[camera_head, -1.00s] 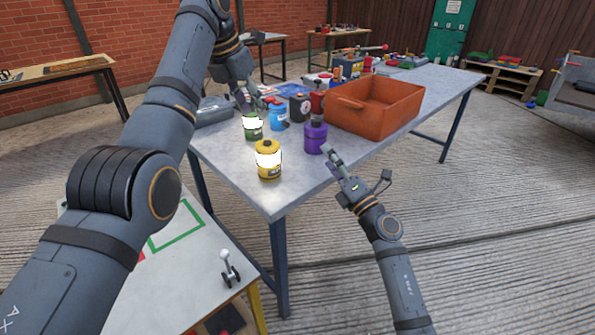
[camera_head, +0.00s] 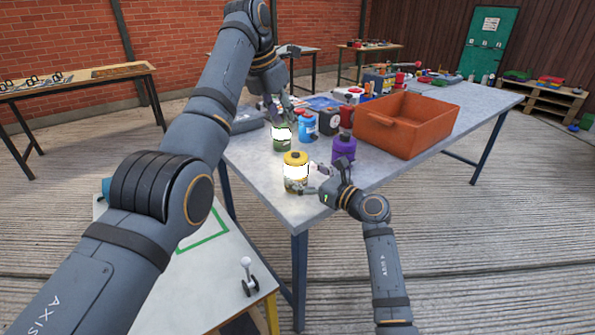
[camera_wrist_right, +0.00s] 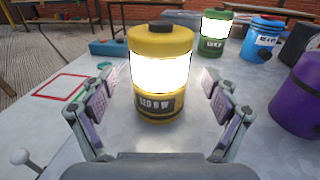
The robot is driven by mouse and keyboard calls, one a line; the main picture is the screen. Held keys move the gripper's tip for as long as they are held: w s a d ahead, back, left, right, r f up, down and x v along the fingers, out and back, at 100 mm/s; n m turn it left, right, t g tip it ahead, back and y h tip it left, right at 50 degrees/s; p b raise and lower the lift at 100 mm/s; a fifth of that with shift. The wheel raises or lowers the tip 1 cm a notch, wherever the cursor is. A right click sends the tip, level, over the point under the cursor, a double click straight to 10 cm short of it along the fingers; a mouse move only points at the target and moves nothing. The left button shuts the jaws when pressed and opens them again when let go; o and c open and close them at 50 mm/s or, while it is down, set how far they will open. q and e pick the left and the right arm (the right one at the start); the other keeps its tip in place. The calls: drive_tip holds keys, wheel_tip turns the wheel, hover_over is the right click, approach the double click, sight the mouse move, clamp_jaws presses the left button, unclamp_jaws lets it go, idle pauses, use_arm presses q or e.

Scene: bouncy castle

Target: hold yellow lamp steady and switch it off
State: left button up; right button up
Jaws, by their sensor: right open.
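The yellow lamp (camera_head: 295,160) stands upright and lit near the front corner of the grey table. In the right wrist view the yellow lamp (camera_wrist_right: 160,50) glows white, with a dark cap on top. My right gripper (camera_head: 312,178) is open and close to it; in the wrist view its fingers (camera_wrist_right: 160,108) are on either side of the lamp, with gaps to both. My left gripper (camera_head: 281,112) is above and behind the yellow lamp, by the lit green lamp (camera_head: 281,133); I cannot tell its finger opening.
A purple lamp (camera_head: 344,148) stands right of the yellow lamp. Blue (camera_head: 307,126) and black (camera_head: 329,120) lamps stand behind. A large orange crate (camera_head: 408,128) takes up the table's middle. The tabletop's front left is mostly clear.

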drive_tip(key=shift+x, duration=1.65)
drive_tip(key=c, duration=1.6)
use_arm(q)
clamp_jaws()
